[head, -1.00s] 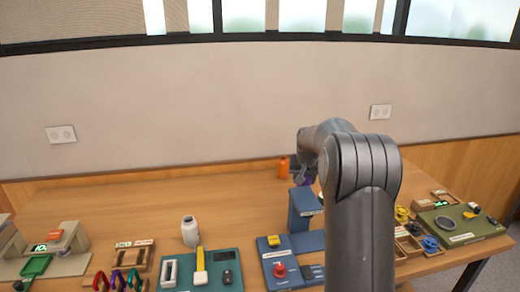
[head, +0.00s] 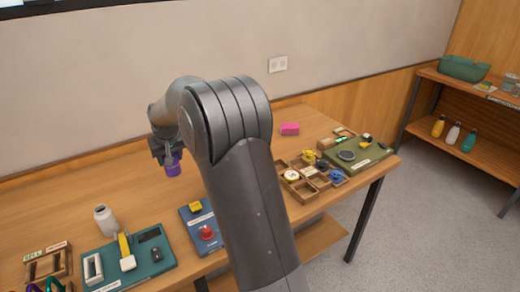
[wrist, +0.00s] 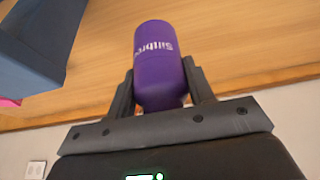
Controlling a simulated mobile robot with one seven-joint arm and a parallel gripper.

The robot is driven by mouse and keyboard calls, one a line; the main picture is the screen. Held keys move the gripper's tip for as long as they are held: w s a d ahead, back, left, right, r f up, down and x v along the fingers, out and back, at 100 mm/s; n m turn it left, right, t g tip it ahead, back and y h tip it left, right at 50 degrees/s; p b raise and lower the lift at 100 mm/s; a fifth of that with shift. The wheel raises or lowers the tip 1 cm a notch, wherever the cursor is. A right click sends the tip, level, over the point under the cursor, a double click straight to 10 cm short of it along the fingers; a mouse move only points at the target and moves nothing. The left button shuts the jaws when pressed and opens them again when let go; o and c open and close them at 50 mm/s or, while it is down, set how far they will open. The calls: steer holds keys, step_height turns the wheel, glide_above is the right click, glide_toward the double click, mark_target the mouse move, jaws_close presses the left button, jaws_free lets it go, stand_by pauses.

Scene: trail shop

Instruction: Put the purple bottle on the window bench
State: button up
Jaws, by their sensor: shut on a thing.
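The purple bottle (head: 173,166) is in my gripper (head: 167,153) in the head view, above the long wooden bench (head: 130,177) along the wall. In the wrist view the bottle (wrist: 160,58) shows pale lettering and sits between the two fingers of my gripper (wrist: 160,72), which are shut on it. My arm hides part of the bench behind it. A strip of window (head: 45,5) shows at the top left, above this bench; I cannot tell whether it is the window bench.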

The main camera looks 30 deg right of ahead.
step_height(320, 180, up, 12)
steer(key=shift+r, duration=0.1)
steer(key=s+d+m, duration=0.1)
steer(key=s+d, duration=0.2)
steer(key=d, duration=1.1)
steer(key=s+d, duration=0.3)
steer(key=d, duration=1.1)
steer(key=s+d+m, duration=0.1)
steer(key=s+d, duration=0.3)
steer(key=d, duration=1.1)
step_height(320, 180, down, 11)
steer(key=shift+h, duration=0.4)
steer(key=shift+w+a+f, duration=1.1)
steer(key=shift+w+f, duration=0.6)
steer(key=shift+f, duration=0.2)
steer(key=shift+w+a+f, duration=1.1)
steer(key=shift+w+f, duration=0.6)
steer(key=shift+f, duration=0.15)
steer(key=shift+w+a+f, duration=1.1)
steer(key=shift+w+f, duration=0.6)
steer(key=shift+f, duration=0.2)
steer(key=o, duration=1.1)
steer(key=shift+f, duration=0.15)
